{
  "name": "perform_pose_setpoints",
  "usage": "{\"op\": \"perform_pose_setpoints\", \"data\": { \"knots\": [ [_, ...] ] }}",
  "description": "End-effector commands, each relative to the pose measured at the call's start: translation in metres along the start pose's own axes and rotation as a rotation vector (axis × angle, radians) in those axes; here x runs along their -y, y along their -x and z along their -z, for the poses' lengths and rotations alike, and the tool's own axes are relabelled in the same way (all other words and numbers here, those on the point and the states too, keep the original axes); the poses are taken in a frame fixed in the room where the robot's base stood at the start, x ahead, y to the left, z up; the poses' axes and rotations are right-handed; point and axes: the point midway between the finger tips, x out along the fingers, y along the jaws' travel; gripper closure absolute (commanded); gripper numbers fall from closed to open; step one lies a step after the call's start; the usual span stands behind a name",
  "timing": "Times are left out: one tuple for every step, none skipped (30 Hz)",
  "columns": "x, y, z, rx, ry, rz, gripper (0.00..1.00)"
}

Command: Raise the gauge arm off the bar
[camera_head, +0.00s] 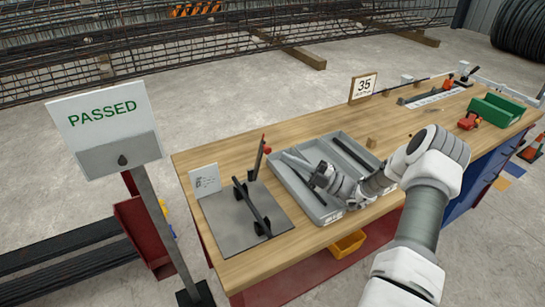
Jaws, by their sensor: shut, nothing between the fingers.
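The gauge stands on a grey plate (222,222) at the left of the bench. A dark bar (252,208) rests across its two black supports.
The grey divided tray (283,184) lies beside the plate, with a dark bar (353,155) in it. A small white card (205,180) stands at the plate's back left. A "35" sign (363,87) and green holder (495,112) stand farther right. A "PASSED" board (105,125) stands left.

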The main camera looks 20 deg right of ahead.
Motion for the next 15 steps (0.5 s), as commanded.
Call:
{"op": "perform_pose_setpoints", "data": {
  "knots": [
    [-0.005,0.012,0.001,0.003,0.002,-0.001,1.00],
    [-0.007,0.018,0.002,0.003,0.002,-0.001,1.00],
    [-0.009,0.025,0.003,0.003,0.003,-0.001,1.00],
    [-0.011,0.030,0.004,0.002,0.002,-0.001,1.00],
    [-0.013,0.035,0.004,0.002,0.002,-0.001,1.00],
    [-0.015,0.041,0.005,0.002,0.001,0.000,1.00],
    [-0.016,0.044,0.006,0.002,0.001,0.000,1.00],
    [-0.018,0.047,0.006,0.001,0.001,0.000,1.00],
    [-0.019,0.051,0.007,0.001,0.001,-0.001,1.00],
    [-0.020,0.053,0.007,0.001,0.001,-0.001,1.00],
    [-0.021,0.055,0.008,0.000,0.001,-0.001,1.00],
    [-0.021,0.057,0.008,0.000,0.001,-0.001,1.00],
    [-0.022,0.058,0.008,0.000,0.000,-0.001,1.00],
    [-0.022,0.058,0.009,-0.001,0.000,0.000,1.00],
    [-0.022,0.059,0.009,-0.001,0.000,0.000,1.00]
  ]
}}
